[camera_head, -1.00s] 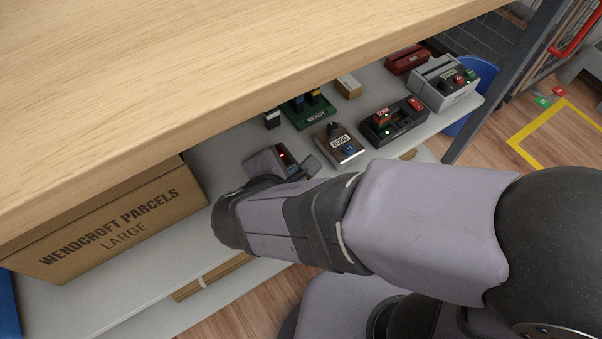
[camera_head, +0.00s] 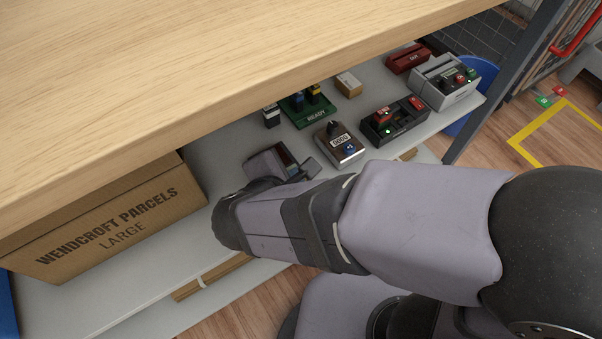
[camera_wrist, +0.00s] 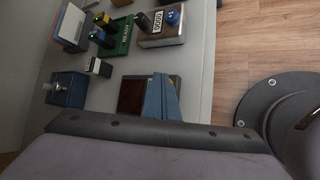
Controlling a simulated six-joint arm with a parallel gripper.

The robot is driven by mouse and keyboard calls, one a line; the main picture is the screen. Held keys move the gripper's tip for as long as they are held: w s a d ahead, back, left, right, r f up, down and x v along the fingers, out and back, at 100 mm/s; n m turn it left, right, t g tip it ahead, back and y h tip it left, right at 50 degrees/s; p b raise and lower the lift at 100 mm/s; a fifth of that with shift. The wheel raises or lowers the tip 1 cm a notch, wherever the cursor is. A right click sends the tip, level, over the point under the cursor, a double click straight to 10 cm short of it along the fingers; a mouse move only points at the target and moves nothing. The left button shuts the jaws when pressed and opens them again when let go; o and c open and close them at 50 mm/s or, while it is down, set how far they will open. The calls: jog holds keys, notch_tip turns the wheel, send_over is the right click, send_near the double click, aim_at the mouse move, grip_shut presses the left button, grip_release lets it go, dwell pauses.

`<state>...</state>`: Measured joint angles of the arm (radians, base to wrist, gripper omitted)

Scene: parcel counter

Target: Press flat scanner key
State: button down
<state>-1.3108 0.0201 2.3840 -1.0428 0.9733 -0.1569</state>
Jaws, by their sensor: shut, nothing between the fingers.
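The flat scanner (camera_head: 266,164) is a low grey box with a dark window, at the left of the row of devices on the shelf. In the wrist view its dark reddish window (camera_wrist: 133,96) shows beside my gripper (camera_wrist: 160,78). The two bluish fingers are shut together with nothing between them. They overlap the right part of the scanner in that view; I cannot tell whether they touch it. The scanner's key cannot be made out, and my arm and fingers hide part of the scanner. In the head view my wrist mostly hides the gripper.
A large carton (camera_head: 110,220) is at left. The wooden counter top (camera_head: 200,70) overhangs the shelf. A blue box (camera_wrist: 66,92) is near the scanner.

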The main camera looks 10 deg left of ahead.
jog(key=shift+r, duration=0.15)
jog(key=shift+r+p, duration=0.3)
jog(key=shift+p, duration=0.25)
dwell(0.3)
notch_tip(320, 180, up, 6)
jog(key=p, duration=0.6)
dwell(0.4)
